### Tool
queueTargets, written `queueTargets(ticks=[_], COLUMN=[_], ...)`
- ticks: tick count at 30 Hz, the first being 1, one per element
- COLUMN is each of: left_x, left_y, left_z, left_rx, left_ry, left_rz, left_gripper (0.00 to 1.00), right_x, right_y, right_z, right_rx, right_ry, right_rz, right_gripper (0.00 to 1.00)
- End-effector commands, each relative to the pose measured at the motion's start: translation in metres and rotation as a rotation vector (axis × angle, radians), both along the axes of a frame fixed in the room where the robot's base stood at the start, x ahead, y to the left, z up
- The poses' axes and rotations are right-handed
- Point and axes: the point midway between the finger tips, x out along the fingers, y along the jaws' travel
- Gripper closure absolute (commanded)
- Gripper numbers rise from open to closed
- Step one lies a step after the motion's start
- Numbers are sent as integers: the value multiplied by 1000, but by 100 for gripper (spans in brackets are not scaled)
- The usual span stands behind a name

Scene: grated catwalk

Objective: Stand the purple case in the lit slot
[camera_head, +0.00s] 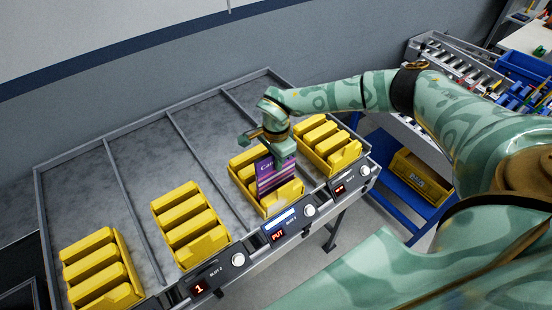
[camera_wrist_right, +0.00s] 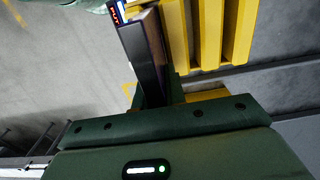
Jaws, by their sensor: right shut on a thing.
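The purple case (camera_head: 274,176), with white lettering and stripes, is upright at the third yellow slotted bin (camera_head: 240,177) from the left. In the wrist view the case (camera_wrist_right: 146,52) shows as a dark narrow edge beside the yellow dividers (camera_wrist_right: 214,38). My right gripper (camera_head: 280,153) is shut on the top of the case, above the bin. The label in front of that bin (camera_head: 279,218) is lit pale blue, with a red PUT display (camera_head: 278,236). The case's lower end is among the yellow parts; I cannot tell whether it touches the bottom. My left gripper is not in view.
Other yellow slotted bins stand at the far left (camera_head: 82,252), centre left (camera_head: 175,218) and right (camera_head: 346,161) of the grey rack. Metal rails (camera_head: 134,213) divide it. A blue cart (camera_head: 392,176) with a yellow bin (camera_head: 425,180) stands at the right.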

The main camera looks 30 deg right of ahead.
Motion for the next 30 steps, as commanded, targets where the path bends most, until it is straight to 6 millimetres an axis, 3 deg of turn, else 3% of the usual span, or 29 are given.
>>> queueTargets(ticks=[30], left_x=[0], left_y=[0], left_z=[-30], left_rx=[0], left_ry=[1], left_rz=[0], left_gripper=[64], right_x=[0], right_y=[0], right_z=[-41], right_rx=[0], right_ry=[0], right_rz=[-1], right_gripper=[100])
